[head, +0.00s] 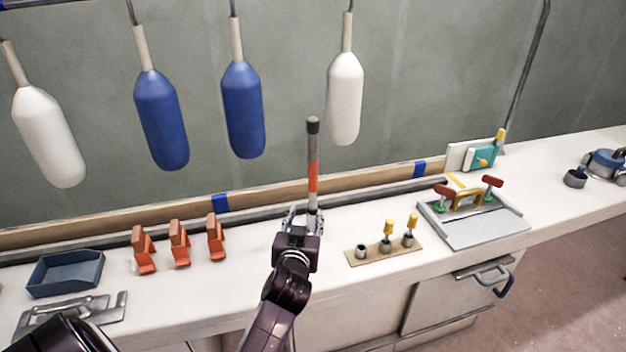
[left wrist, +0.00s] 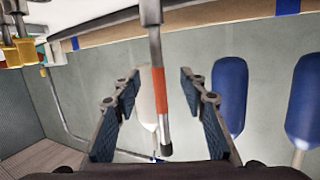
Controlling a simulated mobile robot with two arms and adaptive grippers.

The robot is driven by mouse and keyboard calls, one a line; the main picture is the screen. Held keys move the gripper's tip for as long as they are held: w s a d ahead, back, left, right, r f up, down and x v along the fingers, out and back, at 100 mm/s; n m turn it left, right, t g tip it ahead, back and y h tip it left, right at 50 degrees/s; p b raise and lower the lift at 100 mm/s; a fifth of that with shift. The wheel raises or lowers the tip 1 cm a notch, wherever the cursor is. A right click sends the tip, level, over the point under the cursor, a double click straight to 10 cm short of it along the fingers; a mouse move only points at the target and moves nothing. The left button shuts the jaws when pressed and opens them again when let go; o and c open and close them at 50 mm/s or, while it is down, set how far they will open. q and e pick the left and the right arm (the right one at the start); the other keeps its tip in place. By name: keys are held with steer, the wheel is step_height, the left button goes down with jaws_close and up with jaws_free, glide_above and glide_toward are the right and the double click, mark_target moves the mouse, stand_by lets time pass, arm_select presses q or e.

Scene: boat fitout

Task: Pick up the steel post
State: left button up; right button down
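The steel post (head: 313,180) stands upright on the white bench in the head view, with a dark top, an orange band and a grey metal lower part. My left gripper (head: 303,217) is at its lower part, in front of it. In the left wrist view the post (left wrist: 158,85) runs between the two fingers of the left gripper (left wrist: 160,88). The fingers are spread, with a visible gap to the post on each side. The post's foot is hidden behind the gripper in the head view. My right gripper is not in view.
Orange clamps (head: 180,245) and a blue tray (head: 66,272) are to the left. A wooden strip with yellow-handled pieces (head: 384,251) is close on the right, then a grey tray (head: 480,227). White and blue fenders (head: 243,110) hang behind the bench.

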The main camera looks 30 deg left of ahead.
arm_select(q)
steer(key=t+y, duration=0.1)
steer(key=t, duration=0.1)
glide_toward(313, 172)
steer(key=x, duration=0.4)
steer(key=shift+w+f+n, duration=0.2)
steer(key=shift+n, duration=0.1)
steer(key=shift+p+x, duration=0.6)
steer(key=shift+x, duration=2.95)
steer(key=shift+s+a, duration=0.1)
steer(key=shift+a, duration=0.05)
steer(key=shift+r, duration=0.1)
jaws_close()
